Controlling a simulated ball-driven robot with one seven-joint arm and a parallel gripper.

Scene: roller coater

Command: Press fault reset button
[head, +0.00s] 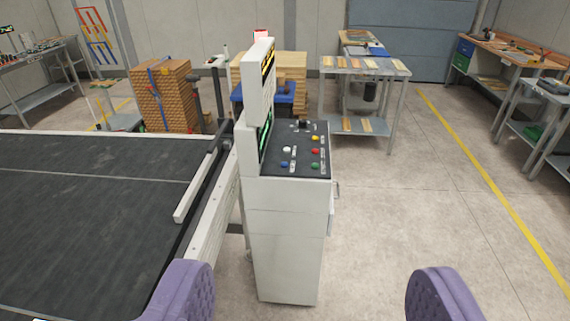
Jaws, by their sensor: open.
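A white control cabinet (287,240) stands in the middle of the view with a dark sloped button panel (300,167) on top. The panel carries a yellow button (315,138), a red button (315,151), a green button (315,166), a white button (287,149) and a blue button (284,163). A black knob (302,124) sits near the panel's far end. The labels are too small to read, so I cannot tell which is fault reset. My gripper (312,292) is open, its purple padded fingers spread wide at the bottom edge, apart from the cabinet.
A black conveyor belt (75,215) with a white side rail fills the left. An upright screen housing (259,90) rises along the panel's left edge. The floor right of the cabinet (420,200) is clear.

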